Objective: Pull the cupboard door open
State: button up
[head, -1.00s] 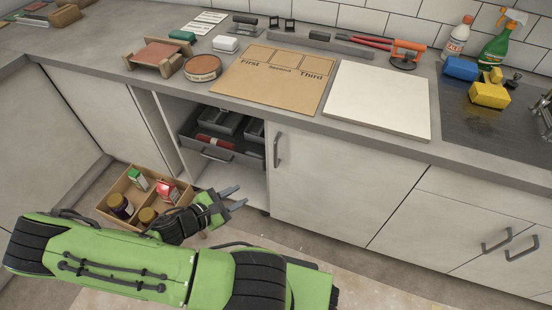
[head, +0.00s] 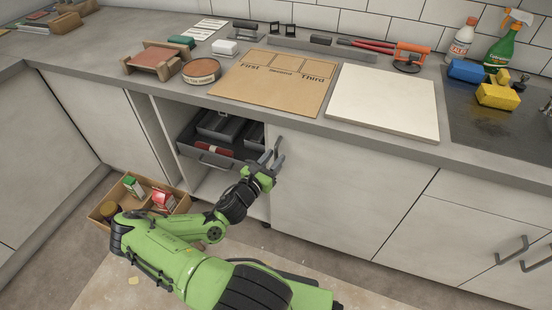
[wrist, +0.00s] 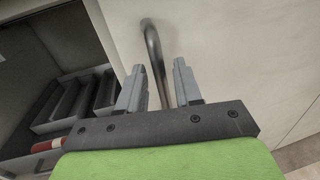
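The white cupboard door (head: 345,195) is below the counter, to the right of an open cupboard space. Its dark vertical bar handle (head: 277,150) is near the door's upper left edge. My gripper (head: 274,158) is at the handle. In the wrist view, my gripper (wrist: 158,85) is open, with one finger on each side of the handle (wrist: 153,50). The fingers look apart from the bar, which runs up between them. I cannot tell how deep the bar sits between the fingertips.
A grey drawer unit (head: 205,155) with a red item stands in the open space at left. A wooden box (head: 180,207) of jars and cartons stands on the floor beside my arm. The counter (head: 160,80) above holds a cardboard sheet, a white board and bottles.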

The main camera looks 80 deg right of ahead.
jog(key=shift+x, duration=0.95)
grip_shut()
jog(key=shift+a, duration=0.1)
